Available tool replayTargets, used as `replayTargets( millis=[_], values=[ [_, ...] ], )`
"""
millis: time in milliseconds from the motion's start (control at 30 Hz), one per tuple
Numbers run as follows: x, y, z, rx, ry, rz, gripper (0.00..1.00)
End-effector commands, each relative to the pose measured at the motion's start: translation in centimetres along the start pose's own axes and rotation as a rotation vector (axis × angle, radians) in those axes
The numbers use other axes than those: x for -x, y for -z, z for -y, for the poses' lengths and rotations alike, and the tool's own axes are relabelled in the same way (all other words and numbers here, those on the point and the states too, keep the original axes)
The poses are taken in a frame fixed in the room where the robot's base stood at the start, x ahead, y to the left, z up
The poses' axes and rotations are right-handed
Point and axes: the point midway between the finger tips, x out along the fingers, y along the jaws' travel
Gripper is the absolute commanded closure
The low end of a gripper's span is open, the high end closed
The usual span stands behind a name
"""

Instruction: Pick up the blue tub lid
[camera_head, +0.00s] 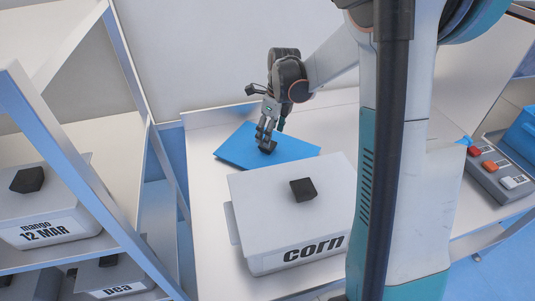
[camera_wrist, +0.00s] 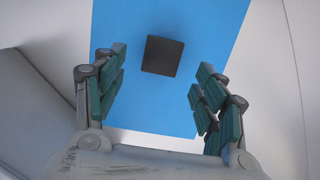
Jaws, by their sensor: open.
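The blue tub lid (camera_head: 240,152) lies flat on the white table, behind the corn tub in the head view. In the wrist view the blue lid (camera_wrist: 200,30) fills the upper middle, with a square black knob (camera_wrist: 162,56) on it. My gripper (camera_head: 267,143) is over the lid, pointing down, and hides the knob in the head view. In the wrist view my gripper (camera_wrist: 160,88) is open, one finger on either side of the picture, with the knob between and slightly beyond the fingertips. I see no contact with the knob.
A grey tub marked corn (camera_head: 290,215), with its lid and black knob on, stands in front of the blue lid. A shelf at left holds tubs marked mango (camera_head: 50,225) and pea (camera_head: 110,282). A grey button box (camera_head: 500,172) sits at right.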

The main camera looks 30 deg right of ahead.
Motion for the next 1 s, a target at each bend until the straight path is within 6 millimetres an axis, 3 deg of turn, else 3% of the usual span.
replayTargets(
  millis=[400, 667, 767, 967, 1000],
  values=[
    [-4.8, -0.2, 0.3, 0.000, 0.000, 0.000, 0.35],
    [-5.2, -0.2, 0.3, 0.000, 0.000, 0.000, 0.35],
    [-5.2, -0.2, 0.3, 0.001, 0.000, 0.000, 0.53],
    [-5.1, -0.2, 0.3, 0.001, 0.000, 0.000, 0.98],
    [-5.1, -0.2, 0.3, 0.001, 0.000, 0.000, 1.00]
  ],
)
